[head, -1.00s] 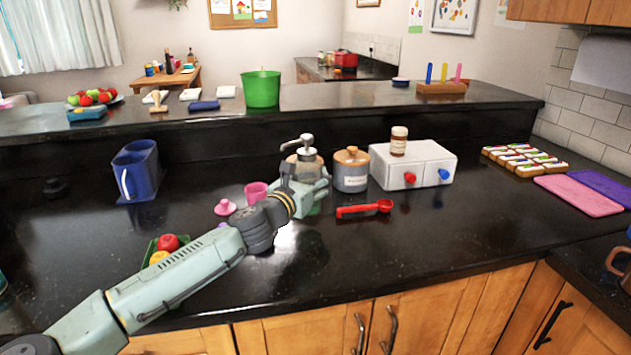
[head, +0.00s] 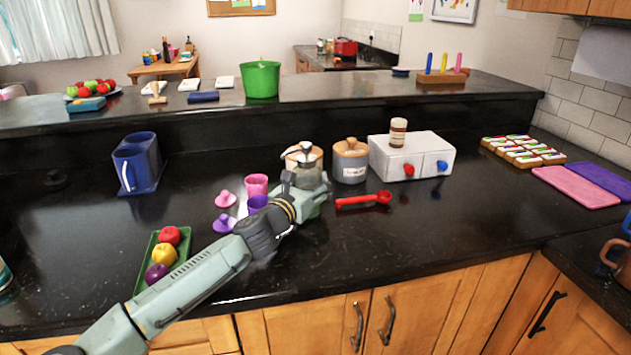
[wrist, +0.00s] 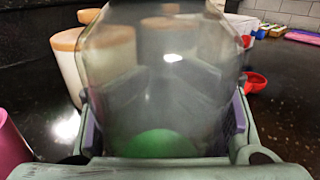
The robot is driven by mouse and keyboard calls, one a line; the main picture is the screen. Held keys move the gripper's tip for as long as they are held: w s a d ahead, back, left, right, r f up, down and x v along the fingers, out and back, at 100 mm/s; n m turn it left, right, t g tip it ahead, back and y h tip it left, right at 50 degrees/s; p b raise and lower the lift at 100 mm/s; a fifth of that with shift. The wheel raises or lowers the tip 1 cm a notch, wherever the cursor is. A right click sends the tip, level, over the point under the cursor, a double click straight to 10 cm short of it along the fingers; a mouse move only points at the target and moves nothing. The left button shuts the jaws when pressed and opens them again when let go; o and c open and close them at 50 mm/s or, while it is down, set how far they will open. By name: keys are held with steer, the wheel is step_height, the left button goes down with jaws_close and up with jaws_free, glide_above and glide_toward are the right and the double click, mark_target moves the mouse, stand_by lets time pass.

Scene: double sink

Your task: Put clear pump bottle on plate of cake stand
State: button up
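The clear pump bottle (wrist: 150,70) fills the middle of the wrist view, upright between my fingers, which meet both its sides. In the head view its grey pump top (head: 306,152) shows just above my gripper (head: 309,186). My gripper is shut on the bottle. A green surface (wrist: 155,144) shows through the lower part of the bottle, and a little green (head: 314,211) shows below my gripper in the head view. It may be the cake stand, mostly hidden by my gripper. I cannot tell whether the bottle touches it.
Two wooden-lidded canisters (head: 351,162) stand behind my gripper, with a white drawer box (head: 411,157) further right. A red scoop (head: 364,200) lies to the right. Pink and purple cups (head: 257,185) stand close on the left. The right front counter is clear.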

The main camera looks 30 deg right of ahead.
steer(key=o, duration=0.7)
